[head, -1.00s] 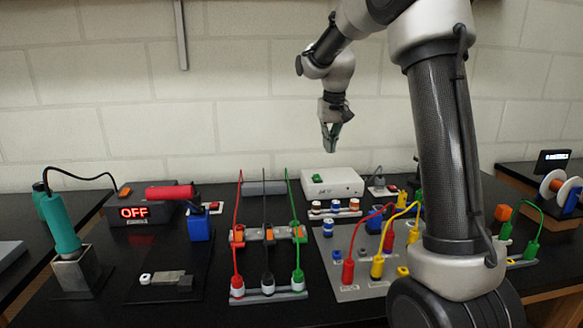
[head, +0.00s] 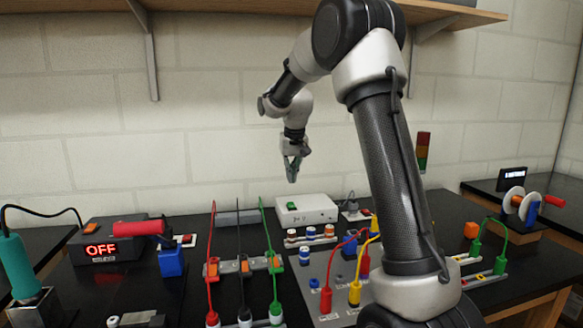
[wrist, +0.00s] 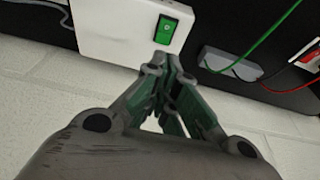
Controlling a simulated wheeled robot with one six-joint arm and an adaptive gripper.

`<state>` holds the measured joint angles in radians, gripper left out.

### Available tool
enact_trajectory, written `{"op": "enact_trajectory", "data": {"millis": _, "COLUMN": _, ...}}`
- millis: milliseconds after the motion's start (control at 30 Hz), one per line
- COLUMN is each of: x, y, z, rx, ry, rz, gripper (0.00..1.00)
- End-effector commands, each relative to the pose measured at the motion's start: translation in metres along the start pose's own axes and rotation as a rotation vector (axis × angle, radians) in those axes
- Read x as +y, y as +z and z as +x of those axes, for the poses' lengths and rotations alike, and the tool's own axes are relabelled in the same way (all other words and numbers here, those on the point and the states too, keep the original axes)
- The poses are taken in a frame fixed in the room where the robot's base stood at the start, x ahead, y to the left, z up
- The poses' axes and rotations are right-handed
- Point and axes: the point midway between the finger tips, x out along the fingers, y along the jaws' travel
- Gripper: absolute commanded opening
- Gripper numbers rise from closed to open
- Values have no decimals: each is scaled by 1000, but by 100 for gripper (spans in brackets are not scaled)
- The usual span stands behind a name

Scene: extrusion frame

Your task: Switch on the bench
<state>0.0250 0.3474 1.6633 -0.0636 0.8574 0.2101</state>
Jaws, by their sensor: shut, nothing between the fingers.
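A white box (head: 318,211) with a green rocker switch (head: 292,205) stands at the back of the black bench (head: 200,225), near the wall. My gripper (head: 292,180) hangs in the air above the box, fingers down and apart from it in the head view. In the wrist view, the fingers (wrist: 168,62) are shut and empty. Their tips appear just below the green switch (wrist: 166,30) on the white box (wrist: 110,30). I cannot tell from the wrist view how far the tips are from it. Which way the rocker is tipped is too small to tell.
A dark unit (head: 105,240) reads OFF in red at left, with an orange switch on top. Red, black and green leads stand left of the box. A plate with coloured plugs (head: 330,285) lies in front. A shelf (head: 210,12) hangs above.

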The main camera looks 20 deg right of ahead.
Motion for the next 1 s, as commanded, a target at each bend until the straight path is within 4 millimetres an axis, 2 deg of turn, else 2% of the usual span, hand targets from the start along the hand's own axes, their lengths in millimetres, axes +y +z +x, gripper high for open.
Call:
{"op": "enact_trajectory", "data": {"millis": 33, "x": 0, "y": 0, "z": 12, "rx": -3, "ry": 1, "rz": 0, "gripper": 0}}
{"op": "enact_trajectory", "data": {"millis": 200, "x": 0, "y": 1, "z": 47, "rx": -3, "ry": 1, "rz": 0, "gripper": 0}}
{"op": "enact_trajectory", "data": {"millis": 400, "x": 0, "y": 0, "z": 74, "rx": 0, "ry": 0, "rz": 1, "gripper": 0}}
{"op": "enact_trajectory", "data": {"millis": 533, "x": 0, "y": 0, "z": 83, "rx": 0, "ry": 0, "rz": 1, "gripper": 0}}
{"op": "enact_trajectory", "data": {"millis": 900, "x": 0, "y": 0, "z": 85, "rx": 1, "ry": 0, "rz": 0, "gripper": 0}}
{"op": "enact_trajectory", "data": {"millis": 1000, "x": 0, "y": -1, "z": 91, "rx": 0, "ry": 0, "rz": 0, "gripper": 0}}
